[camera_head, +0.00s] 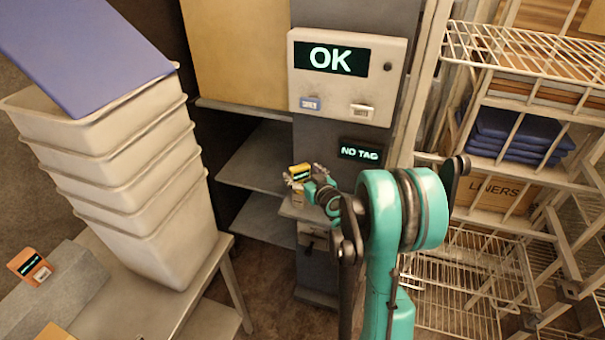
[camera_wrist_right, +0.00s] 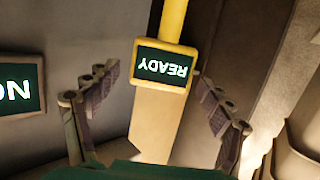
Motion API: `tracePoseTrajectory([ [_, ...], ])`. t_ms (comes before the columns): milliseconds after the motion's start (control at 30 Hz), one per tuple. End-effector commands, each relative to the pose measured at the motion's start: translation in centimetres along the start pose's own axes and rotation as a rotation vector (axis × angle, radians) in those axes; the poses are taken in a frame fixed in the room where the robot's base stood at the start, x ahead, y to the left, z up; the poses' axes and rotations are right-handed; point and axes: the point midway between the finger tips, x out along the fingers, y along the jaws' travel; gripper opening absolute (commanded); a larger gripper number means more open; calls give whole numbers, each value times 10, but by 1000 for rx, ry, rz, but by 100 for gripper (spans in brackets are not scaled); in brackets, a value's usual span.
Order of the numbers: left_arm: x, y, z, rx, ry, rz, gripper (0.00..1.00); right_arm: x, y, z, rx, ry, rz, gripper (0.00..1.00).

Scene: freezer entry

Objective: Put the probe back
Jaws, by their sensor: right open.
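The probe (camera_head: 299,169), yellow with a small dark screen, is at the front of the grey column, above a small cream block. In the right wrist view the probe (camera_wrist_right: 166,48) shows READY upside down, with a yellow shaft rising behind it and a cream block (camera_wrist_right: 157,123) below. I cannot tell whether the block is its holder or part of it. My right gripper (camera_head: 300,178) is at the probe. In the wrist view my right gripper (camera_wrist_right: 156,76) is open, one finger on each side of the probe, with visible gaps. My left gripper is not in view.
A white panel (camera_head: 296,90) reads OK; a small display (camera_head: 360,151) below reads NO TAG. White bins (camera_head: 150,215) are stacked on a bench at left, near an orange device (camera_head: 29,265). A wire rack (camera_head: 480,265) stands right.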

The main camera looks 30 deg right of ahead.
Motion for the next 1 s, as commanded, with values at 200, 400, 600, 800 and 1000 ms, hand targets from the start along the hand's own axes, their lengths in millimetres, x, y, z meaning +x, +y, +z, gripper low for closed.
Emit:
tracePoseTrajectory([
  [200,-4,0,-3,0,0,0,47,-44,1,-1,2,0,3,81],
  [400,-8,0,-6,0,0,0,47,-88,1,-1,1,0,3,81],
  [600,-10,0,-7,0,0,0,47,-114,1,-1,1,0,2,81],
  [800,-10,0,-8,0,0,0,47,-123,-32,-3,3,-56,-59,81],
  [1000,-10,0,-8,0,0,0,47,-156,-125,2,6,-277,-196,81],
])
